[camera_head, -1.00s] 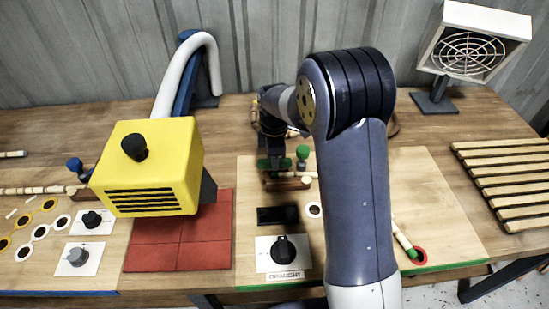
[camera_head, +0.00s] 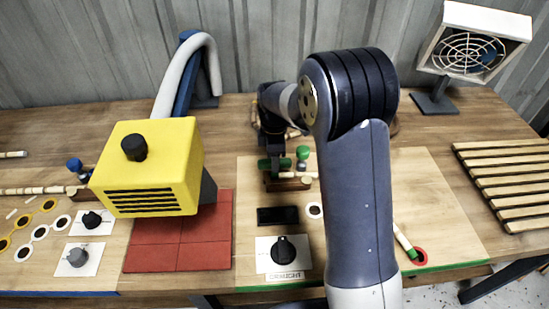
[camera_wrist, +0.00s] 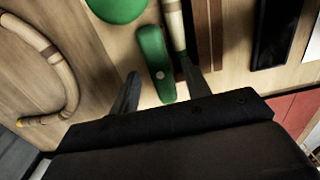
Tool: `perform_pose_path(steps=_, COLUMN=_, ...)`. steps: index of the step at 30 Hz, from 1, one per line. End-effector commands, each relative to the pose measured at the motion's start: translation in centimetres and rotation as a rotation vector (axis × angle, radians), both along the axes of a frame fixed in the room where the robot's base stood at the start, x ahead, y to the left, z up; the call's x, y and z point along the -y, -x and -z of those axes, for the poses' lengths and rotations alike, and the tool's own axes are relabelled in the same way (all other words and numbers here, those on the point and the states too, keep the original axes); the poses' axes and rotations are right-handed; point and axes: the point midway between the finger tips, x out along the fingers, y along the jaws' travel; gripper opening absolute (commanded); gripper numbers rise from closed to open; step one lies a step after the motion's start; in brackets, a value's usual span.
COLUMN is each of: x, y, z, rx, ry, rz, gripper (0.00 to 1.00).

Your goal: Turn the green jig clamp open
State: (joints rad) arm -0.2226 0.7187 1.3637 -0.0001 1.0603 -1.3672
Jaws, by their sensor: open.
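The green jig clamp shows in the wrist view as a green lever (camera_wrist: 156,65) with a pale dot. It lies beside a pale rattan pole (camera_wrist: 174,25) that has a green band. A round green knob (camera_wrist: 117,7) is at the top edge. My gripper (camera_wrist: 162,82) is open, with one finger on each side of the lever's near end; I cannot tell whether either finger touches it. In the head view my gripper is partly hidden by my own arm at the jig, near the green knob (camera_head: 302,152) and a brown wooden block (camera_head: 289,184).
A yellow box-shaped head (camera_head: 150,165) overhangs a red tiled pad (camera_head: 180,245) on the left. A black dial (camera_head: 284,250) and a dark panel (camera_head: 277,216) lie in front of the jig. A bent cane (camera_wrist: 65,85) lies left of my gripper. A slatted rack stands right.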

Motion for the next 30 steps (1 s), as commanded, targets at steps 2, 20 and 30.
perform_pose_path(steps=2, x=0.0, y=-0.1, z=-1.4, rx=0.006, ry=-0.001, rz=0.0, gripper=0.45)
perform_pose_path(steps=20, x=0.0, y=0.0, z=-10.0, rx=0.003, ry=0.0, rz=-0.001, gripper=0.45)
perform_pose_path(steps=30, x=0.0, y=0.0, z=-9.8, rx=0.001, ry=0.0, rz=-0.001, gripper=0.45)
